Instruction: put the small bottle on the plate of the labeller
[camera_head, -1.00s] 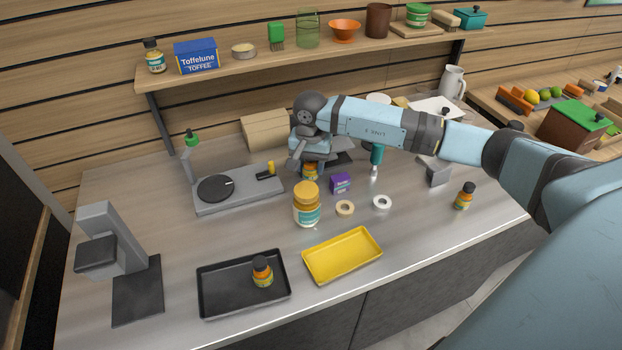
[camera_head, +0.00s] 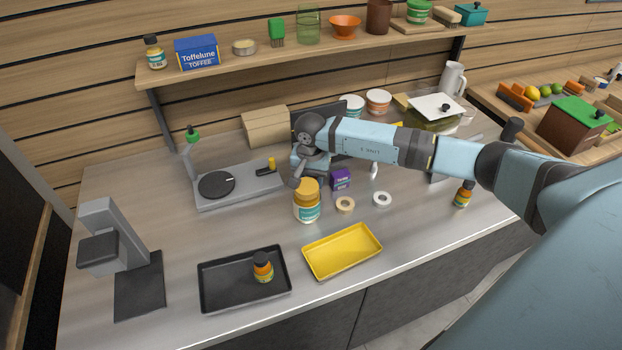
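One small orange bottle with a black cap (camera_head: 263,268) stands in the black tray (camera_head: 215,300). Another small orange bottle (camera_head: 464,195) stands at the counter's right. The grey device with a round dark plate (camera_head: 215,185), which looks like the labeller, is at the back left; its plate is bare. My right gripper (camera_head: 303,178) is low over the counter, right of this device and just behind the big yellow-lidded jar (camera_head: 307,205). Its fingertips are mostly hidden, so I cannot tell what lies between them. My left gripper is out of view.
A purple box (camera_head: 341,179), two tape rolls (camera_head: 345,204) and a yellow tray (camera_head: 342,252) lie near the jar. A grey stand with a dark base (camera_head: 138,285) is at the left. The counter between the stand and the round-plate device is clear.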

